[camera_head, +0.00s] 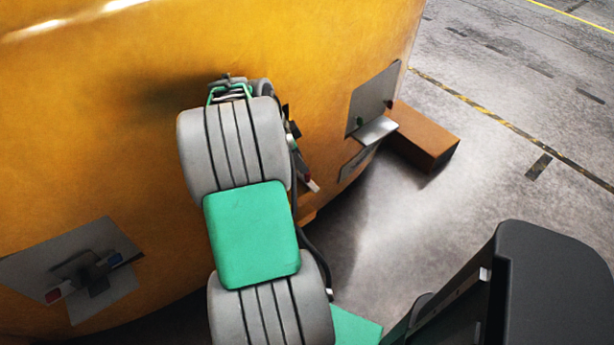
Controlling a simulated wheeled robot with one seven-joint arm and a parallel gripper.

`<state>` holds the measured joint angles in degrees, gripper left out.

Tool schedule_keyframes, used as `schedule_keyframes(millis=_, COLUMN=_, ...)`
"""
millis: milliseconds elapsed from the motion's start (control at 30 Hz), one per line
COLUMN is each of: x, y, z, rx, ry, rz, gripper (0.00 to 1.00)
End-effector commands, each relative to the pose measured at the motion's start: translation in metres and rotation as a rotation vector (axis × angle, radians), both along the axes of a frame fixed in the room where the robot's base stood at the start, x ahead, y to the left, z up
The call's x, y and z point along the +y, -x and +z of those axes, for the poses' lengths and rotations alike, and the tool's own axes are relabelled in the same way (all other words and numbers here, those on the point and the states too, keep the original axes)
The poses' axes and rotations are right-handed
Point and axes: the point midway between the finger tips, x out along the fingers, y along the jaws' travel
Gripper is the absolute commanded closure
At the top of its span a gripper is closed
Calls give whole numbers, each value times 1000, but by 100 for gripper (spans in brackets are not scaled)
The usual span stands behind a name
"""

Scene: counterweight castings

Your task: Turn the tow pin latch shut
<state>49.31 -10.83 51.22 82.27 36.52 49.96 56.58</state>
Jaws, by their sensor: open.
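A large yellow casting (330,60) fills the left and middle of the head view. My gripper (230,88) is open, close to the casting's face, at the far end of my grey and green arm; my wrist hides most of it, and its fingertips cannot be made out. A dark lever-like part with red and a pale end (308,178) shows just right of my wrist, and I cannot tell whether it is the tow pin latch. A grey plate (45,262) on the casting at lower left carries a dark handle (92,272) between red and blue marks.
A second grey plate (371,98) with small green and dark red spots and a projecting ledge (376,132) is on the casting's right side. A brown block (425,140) lies on the floor beside it. Open concrete floor (500,110) with a striped line extends right.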

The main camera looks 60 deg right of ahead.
Motion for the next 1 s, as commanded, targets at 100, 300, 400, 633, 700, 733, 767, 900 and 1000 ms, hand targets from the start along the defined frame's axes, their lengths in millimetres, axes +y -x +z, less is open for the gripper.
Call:
schedule_keyframes(millis=100, x=-4, y=6, z=-14, rx=2, ry=0, rz=-7, gripper=59)
schedule_keyframes(millis=300, x=-14, y=16, z=-50, rx=0, ry=-1, rz=-3, gripper=59)
schedule_keyframes(millis=400, x=-18, y=19, z=-62, rx=0, ry=0, rz=-1, gripper=59)
schedule_keyframes(millis=633, x=-20, y=20, z=-68, rx=-3, ry=1, rz=1, gripper=59)
schedule_keyframes(millis=700, x=-20, y=20, z=-68, rx=-3, ry=1, rz=1, gripper=59)
schedule_keyframes(millis=733, x=-20, y=20, z=-68, rx=-3, ry=1, rz=1, gripper=60)
schedule_keyframes(millis=767, x=-20, y=20, z=-68, rx=-2, ry=1, rz=2, gripper=62)
schedule_keyframes(millis=900, x=-20, y=20, z=-68, rx=-2, ry=1, rz=2, gripper=74)
schedule_keyframes(millis=1000, x=-20, y=20, z=-68, rx=-2, ry=1, rz=2, gripper=82)
